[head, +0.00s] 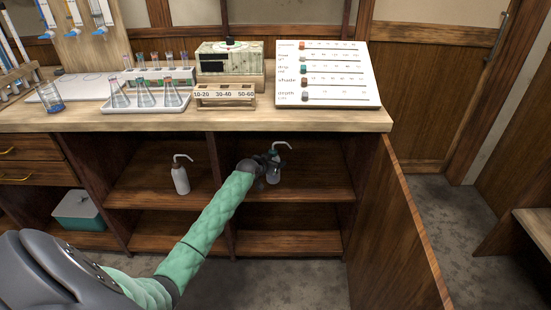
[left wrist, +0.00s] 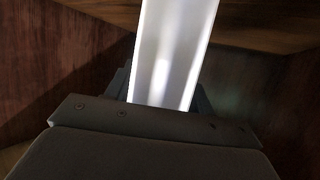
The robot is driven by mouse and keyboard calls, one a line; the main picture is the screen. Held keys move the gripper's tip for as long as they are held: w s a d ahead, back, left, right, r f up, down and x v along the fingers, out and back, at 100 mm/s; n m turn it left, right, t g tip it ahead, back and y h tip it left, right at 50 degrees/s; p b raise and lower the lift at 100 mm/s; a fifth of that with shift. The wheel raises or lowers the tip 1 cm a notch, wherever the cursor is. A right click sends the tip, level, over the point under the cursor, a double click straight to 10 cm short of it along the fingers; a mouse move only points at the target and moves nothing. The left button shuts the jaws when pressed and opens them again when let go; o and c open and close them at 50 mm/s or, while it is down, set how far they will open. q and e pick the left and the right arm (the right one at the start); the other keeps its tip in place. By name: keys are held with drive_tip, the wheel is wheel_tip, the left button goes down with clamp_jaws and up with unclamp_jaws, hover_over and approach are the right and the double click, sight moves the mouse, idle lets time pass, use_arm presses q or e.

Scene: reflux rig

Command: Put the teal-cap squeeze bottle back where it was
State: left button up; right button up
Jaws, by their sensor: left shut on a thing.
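My left gripper (head: 262,172) is shut on a squeeze bottle (head: 274,178) in the upper right compartment of the cabinet under the bench. In the left wrist view the pale bottle body (left wrist: 175,55) stands between the fingers. A second squeeze bottle (head: 181,181), white with a pale bent spout, stands upright in the upper left compartment. My right gripper is not in view.
A vertical divider (head: 222,150) separates the compartments. An open cabinet door (head: 395,230) stands at the right. The benchtop (head: 340,118) above carries a flask tray (head: 150,108), a labelled rack (head: 224,97) and a slider panel (head: 330,75). A teal-grey box (head: 78,212) sits lower left.

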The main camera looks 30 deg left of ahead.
use_arm(q)
drive_tip(key=shift+f, duration=0.5)
drive_tip(key=shift+f, duration=0.1)
drive_tip(key=o, duration=0.7)
drive_tip(key=v, duration=1.2)
drive_tip(key=shift+p, duration=0.45)
